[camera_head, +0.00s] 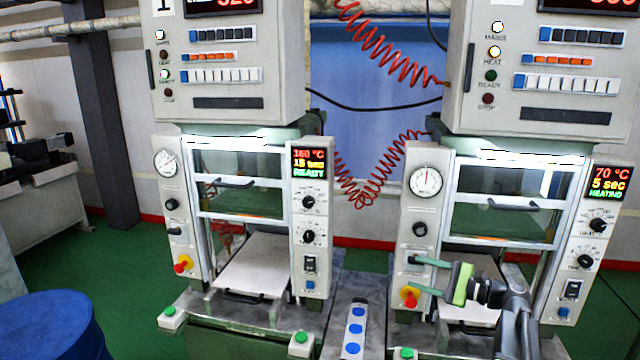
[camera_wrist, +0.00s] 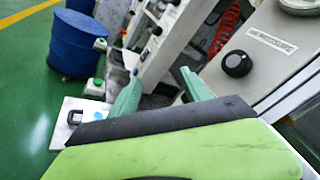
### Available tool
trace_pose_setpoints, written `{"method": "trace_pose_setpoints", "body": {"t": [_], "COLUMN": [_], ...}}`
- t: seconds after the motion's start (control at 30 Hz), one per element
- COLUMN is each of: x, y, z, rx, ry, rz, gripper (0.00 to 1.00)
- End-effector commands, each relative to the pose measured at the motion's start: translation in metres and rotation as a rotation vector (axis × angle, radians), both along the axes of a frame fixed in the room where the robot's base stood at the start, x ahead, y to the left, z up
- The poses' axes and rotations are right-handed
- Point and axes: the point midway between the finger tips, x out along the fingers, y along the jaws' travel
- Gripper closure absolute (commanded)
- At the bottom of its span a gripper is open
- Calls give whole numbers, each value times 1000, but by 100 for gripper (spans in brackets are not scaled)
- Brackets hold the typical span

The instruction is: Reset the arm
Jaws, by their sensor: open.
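My gripper (camera_head: 413,274) is in front of the right machine (camera_head: 425,215), at the lower part of its left control panel. Its two green fingers point left and are spread apart with nothing between them. The red-and-yellow stop button (camera_head: 410,297) is just below the lower finger in the head view. In the wrist view my gripper (camera_wrist: 161,72) also shows its fingers apart and empty, with a panel bearing a black knob (camera_wrist: 237,64) to the right. My arm hides part of the right machine's plate. I cannot tell whether a finger touches the panel.
The left machine (camera_head: 182,215) reads 160 °C and READY; the right display (camera_head: 609,183) reads 70 °C and HEATING. A strip of blue buttons (camera_head: 354,330) stands between them. A blue barrel (camera_head: 50,325) is at lower left. Red coiled hoses hang between the machines. Green floor is open at left.

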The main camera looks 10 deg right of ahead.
Motion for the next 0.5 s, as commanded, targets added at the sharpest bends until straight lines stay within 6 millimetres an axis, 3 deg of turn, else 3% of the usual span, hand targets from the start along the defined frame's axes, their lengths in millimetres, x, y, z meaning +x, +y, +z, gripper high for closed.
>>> {"method": "trace_pose_setpoints", "body": {"t": [0.03, 0.1, 0.2, 0.3, 0.4, 0.5], "x": [3, 4, -7, -30, -62, -99], "y": [46, 105, 184, 249, 298, 319], "z": [-13, -34, -69, -105, -142, -178], "rx": [-54, -150, -312, -498, -714, -972], "ry": [20, 46, 71, 78, 66, 39], "rz": [67, 160, 302, 448, 604, 771], "gripper": [44, 44, 44, 44, 44, 44]}}
